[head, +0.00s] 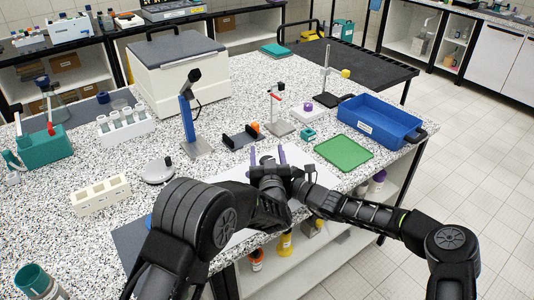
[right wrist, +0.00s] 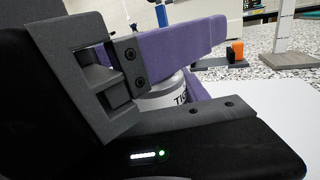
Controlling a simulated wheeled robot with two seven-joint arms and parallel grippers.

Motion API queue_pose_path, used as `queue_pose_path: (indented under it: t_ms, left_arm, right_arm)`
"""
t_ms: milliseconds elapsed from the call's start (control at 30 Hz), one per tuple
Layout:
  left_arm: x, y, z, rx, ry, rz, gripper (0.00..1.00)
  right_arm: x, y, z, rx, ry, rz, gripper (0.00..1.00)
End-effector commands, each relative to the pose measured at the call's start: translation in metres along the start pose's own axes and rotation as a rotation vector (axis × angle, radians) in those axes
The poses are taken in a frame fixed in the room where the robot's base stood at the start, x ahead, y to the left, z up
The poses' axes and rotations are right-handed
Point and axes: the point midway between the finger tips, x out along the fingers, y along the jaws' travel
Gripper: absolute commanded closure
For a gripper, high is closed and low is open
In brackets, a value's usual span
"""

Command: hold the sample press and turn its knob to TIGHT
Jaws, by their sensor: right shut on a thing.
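The sample press (right wrist: 163,98) shows in the right wrist view as a pale grey round part with the start of a word, "TIG". The rest of it is hidden behind purple fingers and dark gripper parts. My right gripper (right wrist: 190,75) is shut on the press, with one purple finger above and another behind and below. In the head view my left gripper (head: 268,157) is over the front of the table, its two purple fingers apart. My arms hide the press there, so I cannot tell whether the left fingers touch it. The knob's setting is hidden.
A white sheet (head: 235,174) lies under the grippers. A green tray (head: 343,152) and a blue bin (head: 380,122) are to the right. A blue-column stand (head: 188,122) and a dark holder (head: 240,138) stand behind. A round grey device (head: 158,172) and a cream rack (head: 101,196) are left.

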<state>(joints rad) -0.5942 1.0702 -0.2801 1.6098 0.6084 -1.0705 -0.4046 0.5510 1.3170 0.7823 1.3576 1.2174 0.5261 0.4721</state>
Motion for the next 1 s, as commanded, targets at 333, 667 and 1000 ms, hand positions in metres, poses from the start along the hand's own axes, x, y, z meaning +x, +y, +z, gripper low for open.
queue_pose_path:
  t_ms: [333,667,1000]
  left_arm:
    - [-0.006,0.001,0.001,0.0,-0.003,0.001,0.36]
    - [-0.058,0.001,0.001,0.001,-0.003,0.003,0.36]
    - [-0.115,0.0,0.001,0.0,-0.001,0.001,0.36]
  right_arm:
    - [0.0,0.0,0.0,0.001,0.001,0.0,1.0]
    - [0.0,0.0,0.0,0.001,0.001,-0.001,1.0]
    - [0.0,0.0,0.0,0.001,0.0,-0.001,1.0]
